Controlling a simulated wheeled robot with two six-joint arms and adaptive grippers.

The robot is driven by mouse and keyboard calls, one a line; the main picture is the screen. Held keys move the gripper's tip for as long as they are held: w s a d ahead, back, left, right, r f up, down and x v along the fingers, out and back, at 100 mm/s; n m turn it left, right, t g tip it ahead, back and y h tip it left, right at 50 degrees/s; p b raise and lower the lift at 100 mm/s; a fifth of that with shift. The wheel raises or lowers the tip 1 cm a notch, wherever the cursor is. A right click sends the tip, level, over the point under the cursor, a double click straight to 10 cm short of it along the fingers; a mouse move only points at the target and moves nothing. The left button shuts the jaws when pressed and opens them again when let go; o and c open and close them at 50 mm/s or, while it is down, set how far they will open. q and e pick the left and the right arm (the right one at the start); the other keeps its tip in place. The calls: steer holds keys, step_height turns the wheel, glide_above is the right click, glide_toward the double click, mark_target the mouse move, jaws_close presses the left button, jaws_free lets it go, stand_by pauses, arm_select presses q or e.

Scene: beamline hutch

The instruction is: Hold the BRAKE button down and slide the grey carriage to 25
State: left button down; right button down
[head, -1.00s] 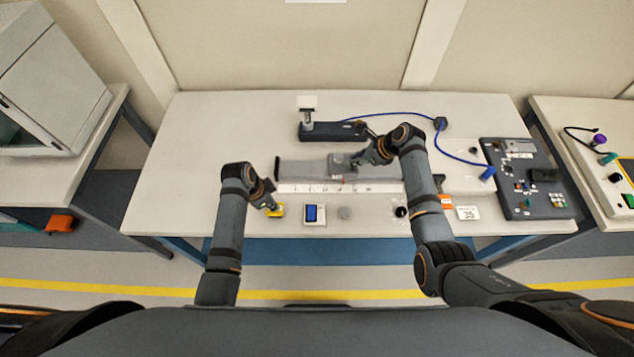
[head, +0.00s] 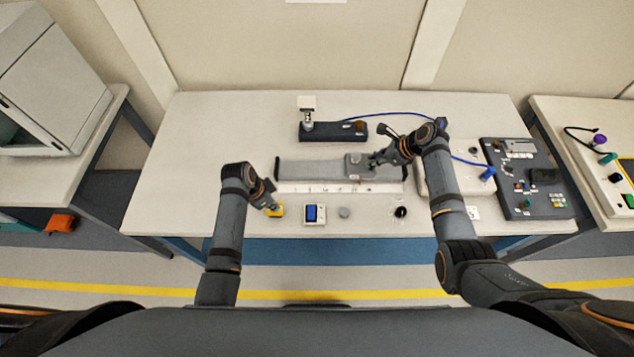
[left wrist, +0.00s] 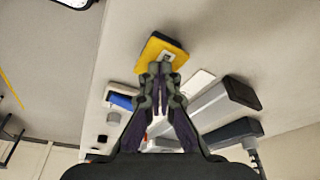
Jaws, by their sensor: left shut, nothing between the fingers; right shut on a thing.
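The yellow button box (head: 280,210), which I take for the BRAKE button, sits near the front left of the bench; it also shows in the left wrist view (left wrist: 152,58). My left gripper (head: 272,207) is shut and empty, its tips at the top of the box and covering the button. I cannot see how far the button is pressed. The grey carriage (head: 354,168) sits on the rail (head: 310,169), right of its middle. My right gripper (head: 375,161) is shut on the carriage's right part. The white scale (head: 310,188) runs along the rail's front; its figures are too small to read.
A box with a blue screen (head: 314,214), a grey knob (head: 344,212) and a black knob (head: 400,212) stand in front of the scale. A dark device (head: 335,131) stands behind the rail. A control panel (head: 525,180) and blue cable lie to the right.

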steer(key=shift+d, duration=1.5)
steer(key=c, duration=1.2)
jaws_free()
steer(key=shift+o, duration=0.2)
step_height(320, 180, up, 8)
arm_select(q)
steer(key=shift+w+d+r+v, duration=0.15)
steer(key=shift+d+v, duration=0.1)
steer(key=shift+v, duration=0.9)
steer(key=shift+w+d+v, duration=0.1)
steer(key=shift+d+v, duration=0.1)
steer(key=shift+v, duration=0.9)
steer(key=shift+w+d+r+v, duration=0.15)
steer(key=shift+d+v, duration=0.1)
steer(key=shift+v, duration=0.9)
